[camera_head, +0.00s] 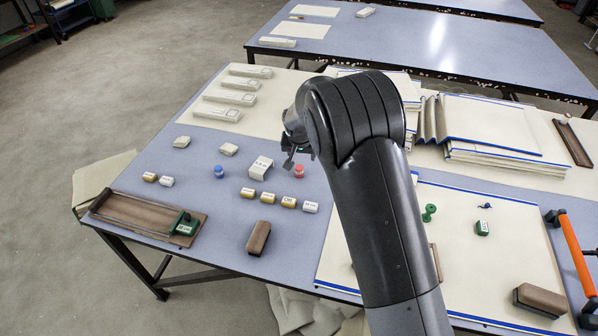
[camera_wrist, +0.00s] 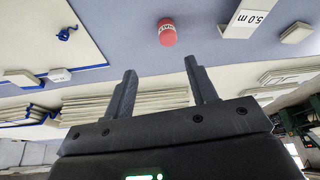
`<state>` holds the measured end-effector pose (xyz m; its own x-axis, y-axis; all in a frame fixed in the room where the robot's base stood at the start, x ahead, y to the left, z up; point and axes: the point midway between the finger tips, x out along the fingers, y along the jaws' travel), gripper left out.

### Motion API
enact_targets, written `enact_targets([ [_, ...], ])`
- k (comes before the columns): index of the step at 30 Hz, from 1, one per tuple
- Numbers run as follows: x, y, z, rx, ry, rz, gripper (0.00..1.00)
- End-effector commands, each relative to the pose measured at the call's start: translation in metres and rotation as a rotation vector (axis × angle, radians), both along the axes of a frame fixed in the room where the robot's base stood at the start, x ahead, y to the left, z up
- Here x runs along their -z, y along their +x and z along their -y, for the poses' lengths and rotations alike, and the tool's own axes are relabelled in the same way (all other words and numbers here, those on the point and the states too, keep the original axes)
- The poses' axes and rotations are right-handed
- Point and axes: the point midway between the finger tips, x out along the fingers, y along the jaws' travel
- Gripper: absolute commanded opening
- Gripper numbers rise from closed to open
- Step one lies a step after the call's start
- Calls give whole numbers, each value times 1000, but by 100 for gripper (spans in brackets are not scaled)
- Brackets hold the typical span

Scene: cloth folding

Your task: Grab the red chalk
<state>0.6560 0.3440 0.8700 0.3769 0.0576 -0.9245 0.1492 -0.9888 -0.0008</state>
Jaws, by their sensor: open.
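The red chalk (camera_head: 299,170) is a short red piece standing on the blue-grey table (camera_head: 215,255), right of the white block marked 5.0 m (camera_head: 261,167). In the wrist view the chalk (camera_wrist: 167,33) shows a pale label band and lies beyond my fingertips, between their lines and nearer the right finger. My gripper (camera_wrist: 160,78) is open and empty, apart from the chalk. In the head view my arm covers most of the gripper; a dark finger part (camera_head: 292,160) shows just left of the chalk.
A blue chalk-like piece (camera_head: 219,171) stands left of the white block. Stacked cream cloth (camera_head: 490,130) fills the right. A wooden tray (camera_head: 135,212) lies at the left edge.

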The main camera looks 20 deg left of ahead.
Motion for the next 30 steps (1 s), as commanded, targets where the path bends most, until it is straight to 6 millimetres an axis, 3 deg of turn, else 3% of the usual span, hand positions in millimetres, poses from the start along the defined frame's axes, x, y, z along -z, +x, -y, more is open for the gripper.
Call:
enact_targets([
  [4,16,2,-11,-9,-5,2,52],
  [13,54,17,-14,-8,-5,1,52],
  [22,72,26,-16,-8,-4,2,52],
  [30,103,41,-21,-8,-5,0,52],
])
